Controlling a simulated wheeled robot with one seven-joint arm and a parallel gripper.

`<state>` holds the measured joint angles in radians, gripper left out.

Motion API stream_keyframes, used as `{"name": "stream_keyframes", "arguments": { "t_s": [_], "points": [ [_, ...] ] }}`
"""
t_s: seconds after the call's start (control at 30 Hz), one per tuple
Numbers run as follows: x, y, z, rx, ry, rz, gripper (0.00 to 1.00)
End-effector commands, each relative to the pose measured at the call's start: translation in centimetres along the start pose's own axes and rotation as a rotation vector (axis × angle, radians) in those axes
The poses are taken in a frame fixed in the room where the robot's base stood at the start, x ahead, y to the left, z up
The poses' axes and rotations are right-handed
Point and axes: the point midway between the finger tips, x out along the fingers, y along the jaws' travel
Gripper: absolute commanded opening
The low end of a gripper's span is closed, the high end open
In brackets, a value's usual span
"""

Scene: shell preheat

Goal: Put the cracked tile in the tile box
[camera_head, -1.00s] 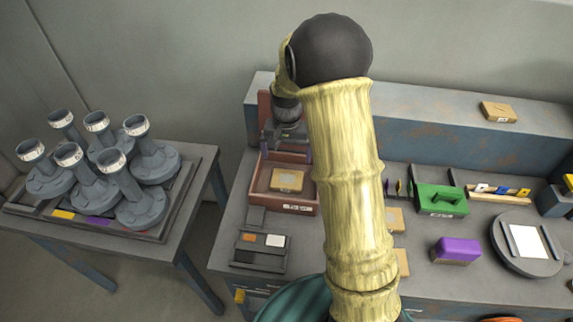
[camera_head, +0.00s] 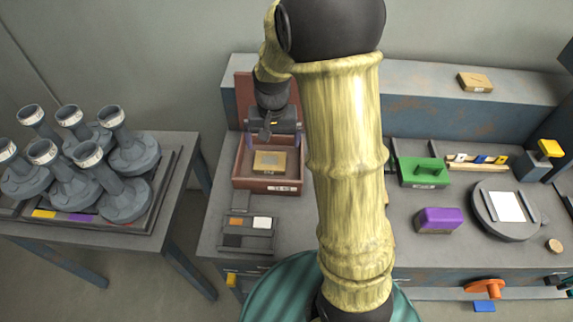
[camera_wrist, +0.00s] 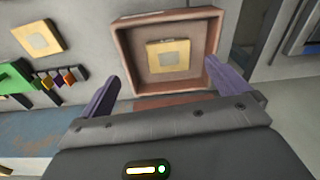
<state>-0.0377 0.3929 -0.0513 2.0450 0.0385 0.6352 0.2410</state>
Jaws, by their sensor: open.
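The tile box (camera_head: 267,186) is an open reddish-brown box with a tall back, on the workbench left of my arm; its rim also shows in the wrist view (camera_wrist: 211,30). A tan tile (camera_head: 269,162) with a paler centre lies flat inside it, also seen in the wrist view (camera_wrist: 168,59). I cannot tell whether this tile is cracked. Another tan tile (camera_head: 475,82) with a dark mark lies on the raised back shelf. My gripper (camera_head: 274,137) is over the box, its purple fingers spread and empty in the wrist view (camera_wrist: 160,72).
A grey tray (camera_head: 247,233) sits in front of the box. Right of my arm are a green holder (camera_head: 423,172), a purple block (camera_head: 438,220) and a round plate (camera_head: 505,211). Another tile (camera_wrist: 38,37) shows in the wrist view. Several grey flanged pipes (camera_head: 123,200) crowd the left table.

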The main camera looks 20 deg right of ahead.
Motion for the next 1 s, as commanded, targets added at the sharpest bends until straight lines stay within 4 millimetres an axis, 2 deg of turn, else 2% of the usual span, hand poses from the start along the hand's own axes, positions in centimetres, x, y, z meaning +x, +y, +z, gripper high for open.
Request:
{"name": "stream_keyframes", "arguments": {
  "t_s": [0.03,0.2,0.3,0.4,0.5,1.0],
  "points": [
    [-0.9,0.6,1.8,-0.032,0.021,-0.007,1.0],
    [-2.6,2.2,7.8,-0.16,0.095,-0.02,1.0],
    [-3.1,3.1,10.9,-0.225,0.133,-0.022,1.0],
    [-3.2,3.6,12.8,-0.266,0.156,-0.021,1.0],
    [-3.2,3.8,13.4,-0.282,0.163,-0.02,1.0],
    [-3.2,3.8,13.4,-0.28,0.162,-0.02,1.0]
  ]
}}
